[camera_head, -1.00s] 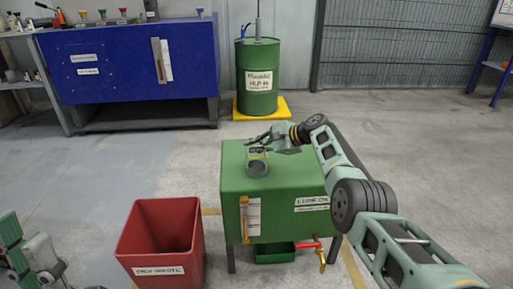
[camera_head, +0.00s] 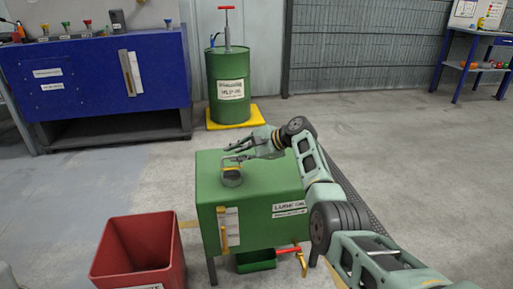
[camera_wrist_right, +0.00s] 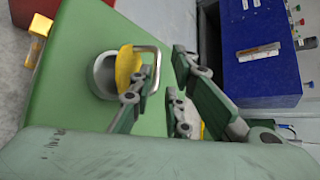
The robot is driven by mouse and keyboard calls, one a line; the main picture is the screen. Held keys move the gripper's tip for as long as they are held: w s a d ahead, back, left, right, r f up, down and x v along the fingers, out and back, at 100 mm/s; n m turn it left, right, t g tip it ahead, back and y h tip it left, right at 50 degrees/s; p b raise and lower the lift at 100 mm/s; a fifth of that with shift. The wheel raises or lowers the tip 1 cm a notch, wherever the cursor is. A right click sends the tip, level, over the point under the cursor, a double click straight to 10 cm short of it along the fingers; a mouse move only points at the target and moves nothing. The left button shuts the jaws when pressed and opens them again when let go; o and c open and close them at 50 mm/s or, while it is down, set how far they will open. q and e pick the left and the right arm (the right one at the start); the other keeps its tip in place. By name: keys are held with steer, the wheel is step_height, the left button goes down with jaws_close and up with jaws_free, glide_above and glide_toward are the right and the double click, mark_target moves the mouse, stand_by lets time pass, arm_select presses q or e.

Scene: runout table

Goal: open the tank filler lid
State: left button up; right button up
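The green tank (camera_head: 255,212) stands in the middle of the head view. Its short grey filler neck (camera_head: 232,179) rises from the left part of the top. In the right wrist view, the yellow lid (camera_wrist_right: 126,68) with a metal bar handle (camera_wrist_right: 156,68) sits tilted over one side of the grey filler neck (camera_wrist_right: 102,76), and part of the neck's mouth shows. My right gripper (camera_head: 232,149) is above the tank top, just behind the filler. Its fingers (camera_wrist_right: 160,88) are apart, with one overlapping the handle; contact is unclear. My left gripper is out of view.
A red bin (camera_head: 137,250) stands left of the tank. A green tray (camera_head: 256,262) and a red-handled tap (camera_head: 290,251) are at its lower front. Behind are a green drum (camera_head: 229,90) on a yellow base and a blue cabinet (camera_head: 95,85). Floor to the right is open.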

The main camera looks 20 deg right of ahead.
steer(key=v, duration=0.8)
steer(key=shift+s+d, duration=0.2)
steer(key=shift+r, duration=0.1)
